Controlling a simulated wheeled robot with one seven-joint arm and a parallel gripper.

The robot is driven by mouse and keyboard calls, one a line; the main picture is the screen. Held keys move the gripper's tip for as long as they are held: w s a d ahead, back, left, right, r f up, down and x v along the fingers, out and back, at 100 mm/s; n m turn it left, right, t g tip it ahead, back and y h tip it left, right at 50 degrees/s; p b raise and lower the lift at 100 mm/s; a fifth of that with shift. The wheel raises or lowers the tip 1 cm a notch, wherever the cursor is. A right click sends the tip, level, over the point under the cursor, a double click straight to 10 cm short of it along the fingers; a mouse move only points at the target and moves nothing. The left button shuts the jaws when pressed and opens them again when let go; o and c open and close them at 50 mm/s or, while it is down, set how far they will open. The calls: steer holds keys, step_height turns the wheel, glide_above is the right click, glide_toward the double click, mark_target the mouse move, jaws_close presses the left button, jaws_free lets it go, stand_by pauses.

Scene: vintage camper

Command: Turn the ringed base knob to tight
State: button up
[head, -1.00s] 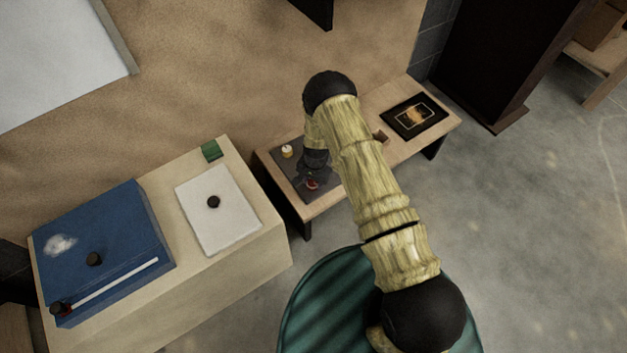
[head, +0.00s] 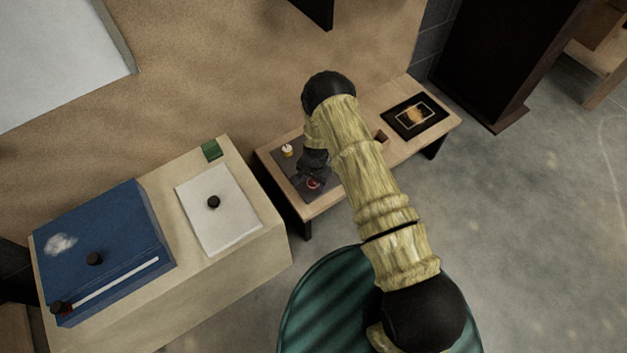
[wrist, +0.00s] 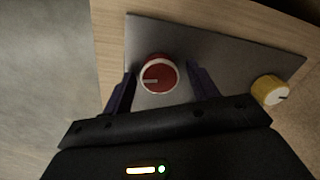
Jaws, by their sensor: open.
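In the wrist view a red knob (wrist: 152,79) with a pale ring around its face and a pale pointer mark sits on a dark grey plate (wrist: 215,45). The pointer runs roughly toward the left. A yellow knob (wrist: 270,92) with a white face stands on the same plate to the right. My gripper (wrist: 160,88) is open, one finger on each side of the red knob, with gaps showing. In the head view the red knob (head: 313,184) is partly hidden by my gripper, and the yellow knob (head: 287,151) shows behind it. I see no markings for tight.
The plate lies on a low wooden bench (head: 360,120) that also carries a black framed panel (head: 414,117) and a small brown block (head: 381,136). A wooden cabinet (head: 270,258) with a blue box (head: 110,250) and a white board (head: 237,222) stands to the left.

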step_height(320, 180, up, 17)
steer(key=p, duration=0.4)
steer(key=shift+s+d+r, duration=0.2)
steer(key=shift+s+d, duration=0.05)
steer(key=shift+d, duration=0.15)
step_height(320, 180, up, 17)
steer(key=n+t, duration=0.1)
steer(key=n, duration=0.2)
glide_above(316, 183)
steer(key=s+d, duration=0.5)
steer(key=d, duration=0.2)
steer(key=s+d+r+n+t, duration=0.1)
steer(key=s+d+r+n, duration=0.1)
steer(key=s+d+r, duration=0.4)
steer(key=s+d+r+n, duration=0.1)
steer(key=s+d+r, duration=0.1)
steer(key=s+r, duration=0.4)
steer(key=w+p+v, duration=0.1)
steer(key=p+v, duration=1.1)
steer(key=p, duration=0.1)
steer(key=w+a+p+v, duration=0.1)
steer(key=w+p+v, duration=0.1)
steer(key=p+v, duration=1)
steer(key=shift+w+a+r+h+p, duration=0.25)
steer(key=shift+a+r+h+p, duration=0.1)
steer(key=shift+r+p, duration=0.35)
